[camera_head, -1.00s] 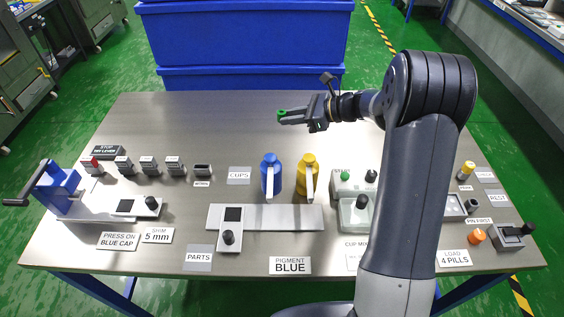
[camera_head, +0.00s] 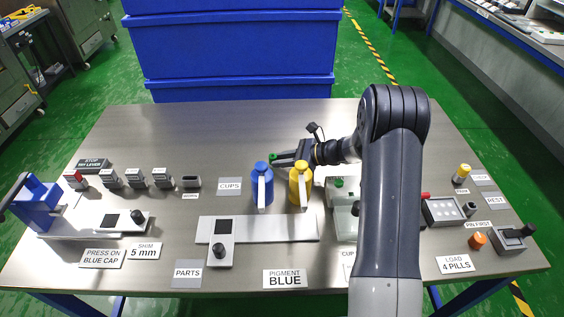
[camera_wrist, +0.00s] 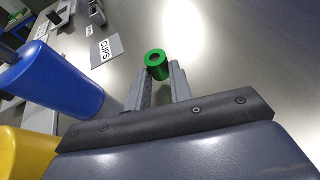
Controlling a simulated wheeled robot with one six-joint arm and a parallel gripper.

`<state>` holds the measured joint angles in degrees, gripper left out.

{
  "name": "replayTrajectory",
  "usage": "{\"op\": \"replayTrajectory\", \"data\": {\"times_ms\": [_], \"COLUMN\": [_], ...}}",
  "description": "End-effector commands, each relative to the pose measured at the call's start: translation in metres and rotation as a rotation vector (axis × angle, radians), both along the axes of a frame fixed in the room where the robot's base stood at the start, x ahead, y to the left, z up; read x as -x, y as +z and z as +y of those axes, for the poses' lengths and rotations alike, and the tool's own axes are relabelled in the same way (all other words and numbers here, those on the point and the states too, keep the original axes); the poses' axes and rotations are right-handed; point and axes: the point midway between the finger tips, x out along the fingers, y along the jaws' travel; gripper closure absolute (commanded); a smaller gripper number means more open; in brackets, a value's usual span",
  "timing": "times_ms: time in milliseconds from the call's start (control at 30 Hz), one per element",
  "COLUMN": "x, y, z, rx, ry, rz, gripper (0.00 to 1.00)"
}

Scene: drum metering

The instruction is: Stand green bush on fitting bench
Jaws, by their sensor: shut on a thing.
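The green bush (camera_wrist: 157,66) is a short green ring with a hole through it. My gripper (camera_wrist: 160,80) is shut on it and holds it at the fingertips. In the head view the bush (camera_head: 272,157) shows small at the tip of my gripper (camera_head: 278,158), just behind the blue bottle. The gap between bush and tabletop is hard to judge. The bare metal tabletop (camera_head: 220,130) lies behind and around it. No label names a fitting bench, so I cannot tell which part it is.
The blue bottle (camera_head: 262,185) and yellow bottle (camera_head: 299,184) stand close in front of my gripper. The CUPS label (camera_head: 229,186) lies to the left. A blue hand press (camera_head: 38,205) stands at the far left. The table's back middle is clear.

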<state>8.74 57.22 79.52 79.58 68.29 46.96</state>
Motion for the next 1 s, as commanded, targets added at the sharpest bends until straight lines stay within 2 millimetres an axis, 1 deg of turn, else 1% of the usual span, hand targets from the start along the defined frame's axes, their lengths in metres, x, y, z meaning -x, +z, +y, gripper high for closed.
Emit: {"op": "replayTrajectory", "data": {"times_ms": [33,100,333,467,500,700,767,1000], "x": [0.0001,0.0,0.0,0.0,0.0,0.0001,0.0001,0.0001], "y": [-0.0073,-0.0116,-0.0121,-0.017,-0.0155,-0.0151,-0.0151,-0.0137], "z": [0.0,0.0,0.0,0.0001,0.0,0.0001,0.0,0.0001], "rx": [-0.001,-0.001,-0.001,-0.001,-0.001,0.0,0.0,-0.001], "ry": [0.0,0.0,0.0,0.0,0.0,0.0,0.0,0.0], "rz": [0.003,0.001,-0.001,0.0,-0.001,0.0,0.0,-0.001], "gripper": [1.0,1.0,1.0,1.0,0.77,0.6,0.57,0.57]}}
